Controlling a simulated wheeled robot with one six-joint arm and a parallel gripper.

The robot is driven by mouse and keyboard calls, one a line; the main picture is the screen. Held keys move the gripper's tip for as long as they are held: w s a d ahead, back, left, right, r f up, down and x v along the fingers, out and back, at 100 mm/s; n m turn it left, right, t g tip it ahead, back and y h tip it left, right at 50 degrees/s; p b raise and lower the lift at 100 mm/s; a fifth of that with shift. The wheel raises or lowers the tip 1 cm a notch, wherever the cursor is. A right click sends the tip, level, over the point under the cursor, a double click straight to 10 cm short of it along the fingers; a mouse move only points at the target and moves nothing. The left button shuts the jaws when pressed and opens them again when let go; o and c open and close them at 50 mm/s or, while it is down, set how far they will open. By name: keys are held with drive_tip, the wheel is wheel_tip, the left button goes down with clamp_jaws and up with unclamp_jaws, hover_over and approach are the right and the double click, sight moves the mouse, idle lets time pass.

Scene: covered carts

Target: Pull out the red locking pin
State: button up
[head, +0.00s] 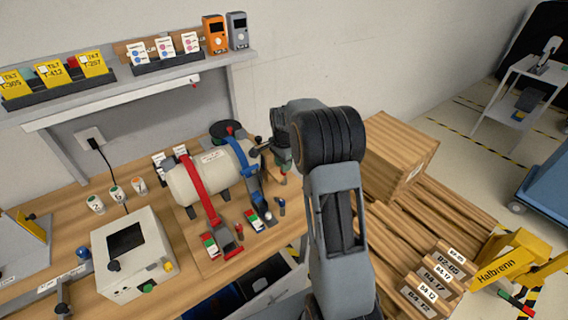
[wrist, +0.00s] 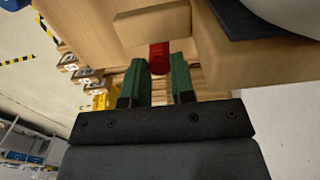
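In the wrist view, the red locking pin (wrist: 159,58) shows as a short red cylinder beside a pale wooden block. My gripper (wrist: 160,72) has a green finger on each side of it. In the head view my gripper (head: 284,160) is at the right end of the bench, just right of the strapped cylinder. The rest of the pin is hidden.
A cream cylinder (head: 208,178) with a red strap (head: 194,184) and a blue strap (head: 248,176) lies on the bench. A grey control box (head: 133,264) stands at left. Wooden crates (head: 400,160) and a yellow stand (head: 510,262) are on the right.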

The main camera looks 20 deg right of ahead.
clamp_jaws()
drive_tip(key=shift+r, duration=0.3)
drive_tip(key=shift+r+p, duration=2.1)
drive_tip(key=shift+r, duration=0.6)
